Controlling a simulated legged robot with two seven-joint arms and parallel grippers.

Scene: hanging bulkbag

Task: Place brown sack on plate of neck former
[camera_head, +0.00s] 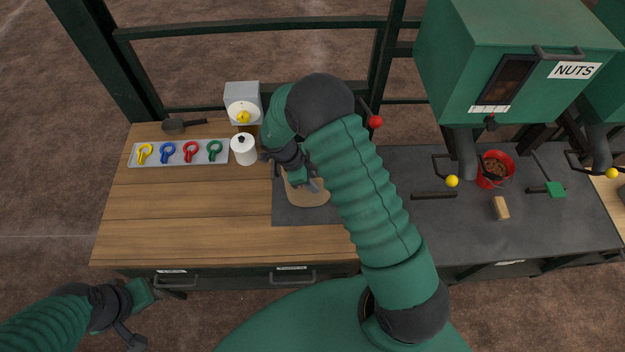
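A tan-brown rounded piece (308,197), seemingly the brown sack, shows just below my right gripper on a dark grey surface (290,214). My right gripper (308,182) is over its upper left part. I cannot tell whether the fingers are shut on it or only above it. My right arm hides the area to the right, and I cannot make out the neck former or its plate. A lever with a red ball (375,122) sticks out beside the arm. My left gripper (150,313) is empty and open at the lower left, off the bench's front edge.
A tray (188,163) with several coloured clips, a white pot (243,150) and a grey-white device with a yellow knob (242,104) stand at the back left. The wooden bench (190,220) is clear in front. Right: a green NUTS hopper (500,65), red bucket (508,180) and wood block (501,208).

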